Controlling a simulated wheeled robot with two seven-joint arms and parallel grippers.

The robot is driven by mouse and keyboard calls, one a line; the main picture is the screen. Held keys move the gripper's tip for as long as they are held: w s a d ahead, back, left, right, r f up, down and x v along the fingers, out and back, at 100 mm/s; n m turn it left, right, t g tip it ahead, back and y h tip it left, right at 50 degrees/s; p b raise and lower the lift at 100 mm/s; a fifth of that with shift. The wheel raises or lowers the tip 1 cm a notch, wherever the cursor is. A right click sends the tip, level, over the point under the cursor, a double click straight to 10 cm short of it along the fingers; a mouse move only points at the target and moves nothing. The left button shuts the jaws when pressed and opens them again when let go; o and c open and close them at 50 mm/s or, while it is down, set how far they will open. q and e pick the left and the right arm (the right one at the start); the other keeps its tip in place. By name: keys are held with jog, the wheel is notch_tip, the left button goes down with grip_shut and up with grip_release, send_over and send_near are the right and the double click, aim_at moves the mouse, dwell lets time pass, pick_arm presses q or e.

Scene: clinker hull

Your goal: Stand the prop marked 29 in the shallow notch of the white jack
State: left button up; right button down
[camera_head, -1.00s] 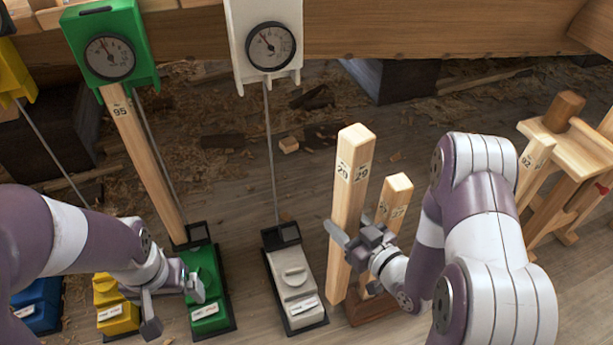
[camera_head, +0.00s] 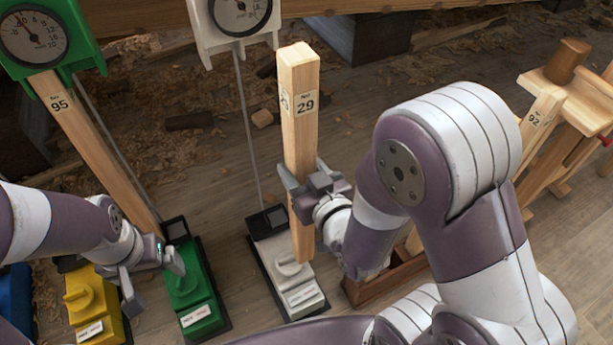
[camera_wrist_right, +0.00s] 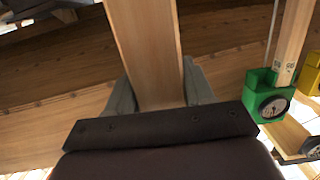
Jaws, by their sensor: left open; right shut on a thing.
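The prop marked 29 (camera_head: 299,125) is a square wooden post, held nearly upright in my right gripper (camera_head: 303,186). It also fills the middle of the right wrist view (camera_wrist_right: 147,50), between the two fingers (camera_wrist_right: 158,92). The white jack (camera_head: 292,283) stands on the floor with a dark socket block (camera_head: 267,221) at its back. The prop's lower end shows in front of the jack's body; I cannot tell its height above it. The white gauge head (camera_head: 236,22) is above, on a thin rod. My left gripper (camera_head: 152,278) is open and empty by the green jack (camera_head: 193,295).
A prop marked 95 (camera_head: 100,150) leans between the green jack and its green gauge head (camera_head: 45,40). A yellow jack (camera_head: 92,308) stands at left. A wooden box (camera_head: 385,280) is behind my right arm. A wooden stand (camera_head: 575,100) with a prop marked 92 is at right.

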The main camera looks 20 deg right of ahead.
jog(key=f+b+x, duration=0.1)
jog(key=b+x, duration=0.2)
jog(key=x, duration=0.6)
jog(key=f+b+x, duration=0.2)
jog(key=b+x, duration=0.2)
jog(key=x, duration=0.5)
jog(key=shift+f, duration=0.35)
dwell(0.8)
jog(key=shift+f+b, duration=0.3)
jog(key=shift+f, duration=0.1)
dwell(0.5)
jog(key=shift+w, duration=0.15)
dwell(0.5)
jog(key=shift+c, duration=2.4)
grip_release()
jog(key=shift+o, duration=0.7)
jog(key=shift+f, duration=0.15)
